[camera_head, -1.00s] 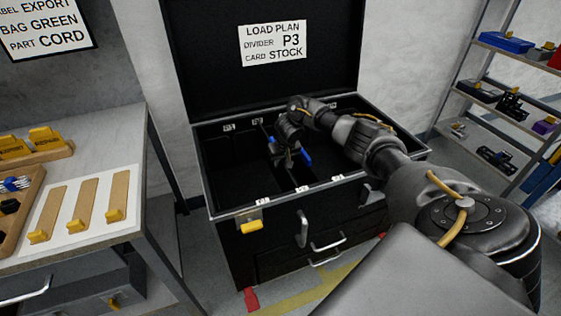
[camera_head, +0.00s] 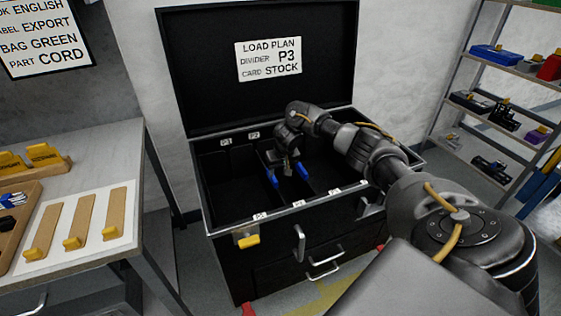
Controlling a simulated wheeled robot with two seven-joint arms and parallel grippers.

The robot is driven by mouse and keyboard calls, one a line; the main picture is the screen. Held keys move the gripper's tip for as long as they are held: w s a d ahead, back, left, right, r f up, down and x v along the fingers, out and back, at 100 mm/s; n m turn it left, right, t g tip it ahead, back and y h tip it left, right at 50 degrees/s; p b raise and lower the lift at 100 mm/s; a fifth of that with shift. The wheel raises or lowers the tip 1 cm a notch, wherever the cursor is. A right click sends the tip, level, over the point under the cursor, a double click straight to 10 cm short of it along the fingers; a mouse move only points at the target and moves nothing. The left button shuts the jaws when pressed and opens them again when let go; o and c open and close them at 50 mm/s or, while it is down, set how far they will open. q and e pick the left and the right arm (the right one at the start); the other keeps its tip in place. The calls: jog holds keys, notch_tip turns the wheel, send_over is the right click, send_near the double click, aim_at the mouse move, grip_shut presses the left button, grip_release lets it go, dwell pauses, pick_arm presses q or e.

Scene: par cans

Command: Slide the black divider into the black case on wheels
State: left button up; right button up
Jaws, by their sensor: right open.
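The black case (camera_head: 262,258) stands in the middle with its lid open. Small white slot tags run along its back and front rims; P1 and P2 can be read at the back left. My right gripper (camera_head: 288,175) reaches down inside the case, its two blue-tipped fingers spread apart. Dark upright panels show inside near the fingers, but black on black I cannot tell which is the loose divider or how deep it sits. My left gripper is not in view.
A sign (camera_head: 268,60) on the case lid reads divider P3, card STOCK. A workbench (camera_head: 95,150) with wooden pieces and yellow clips stands at left. A shelf rack (camera_head: 512,62) with boxes stands at right. My right arm covers the case's right side.

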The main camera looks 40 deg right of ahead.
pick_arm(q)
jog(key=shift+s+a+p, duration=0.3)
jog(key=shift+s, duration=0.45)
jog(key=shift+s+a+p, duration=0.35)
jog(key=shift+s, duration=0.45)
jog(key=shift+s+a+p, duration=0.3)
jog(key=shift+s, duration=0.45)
pick_arm(e)
jog(key=v, duration=0.7)
